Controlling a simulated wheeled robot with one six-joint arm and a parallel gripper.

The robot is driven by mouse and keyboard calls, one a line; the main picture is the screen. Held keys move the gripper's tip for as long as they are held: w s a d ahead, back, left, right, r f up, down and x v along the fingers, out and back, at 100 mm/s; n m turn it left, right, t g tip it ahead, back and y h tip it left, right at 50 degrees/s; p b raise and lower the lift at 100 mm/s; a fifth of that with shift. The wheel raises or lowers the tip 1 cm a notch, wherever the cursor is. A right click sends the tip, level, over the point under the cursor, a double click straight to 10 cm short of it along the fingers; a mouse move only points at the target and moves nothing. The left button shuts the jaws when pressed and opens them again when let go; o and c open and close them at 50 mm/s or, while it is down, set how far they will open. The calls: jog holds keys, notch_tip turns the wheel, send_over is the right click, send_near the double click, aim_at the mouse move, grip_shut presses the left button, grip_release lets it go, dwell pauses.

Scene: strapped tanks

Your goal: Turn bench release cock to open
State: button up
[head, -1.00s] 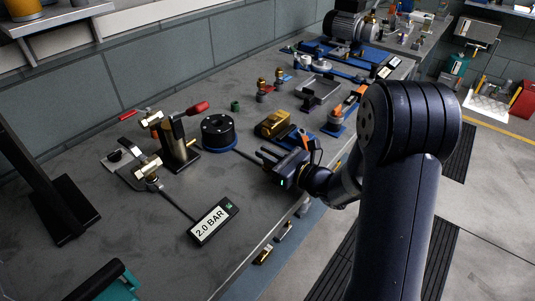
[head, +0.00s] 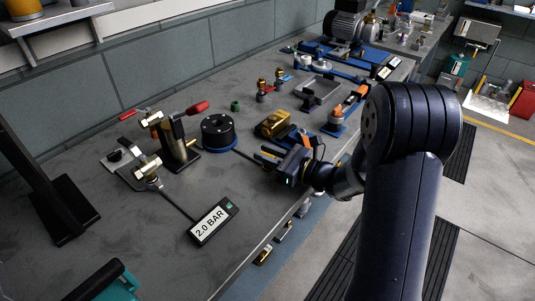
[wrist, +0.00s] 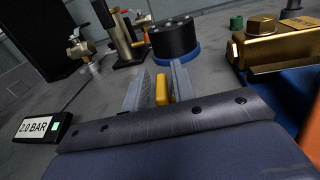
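A small yellow piece (wrist: 162,88), perhaps the release cock's handle, stands between the fingers of my gripper (wrist: 158,85) in the wrist view. The fingers are apart, with a gap at the piece's left; I cannot tell whether the right finger touches it. In the head view my gripper (head: 271,157) is low over the bench, and a bit of yellow (head: 270,154) shows at its fingers. A dark line runs toward there from the black round tank (head: 217,131) on a blue base. The body of any cock there is hidden by my gripper.
A display (head: 213,220) reading 2.0 BAR lies nearer the front edge. A gold block (head: 273,124) on blue is just behind my gripper. Bare bench lies between display and gripper.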

jog(key=shift+o, duration=0.7)
jog(key=shift+s+d, duration=0.1)
jog(key=shift+d, duration=0.2)
jog(key=b+v, duration=0.1)
jog(key=v, duration=0.9)
jog(key=shift+s, duration=0.15)
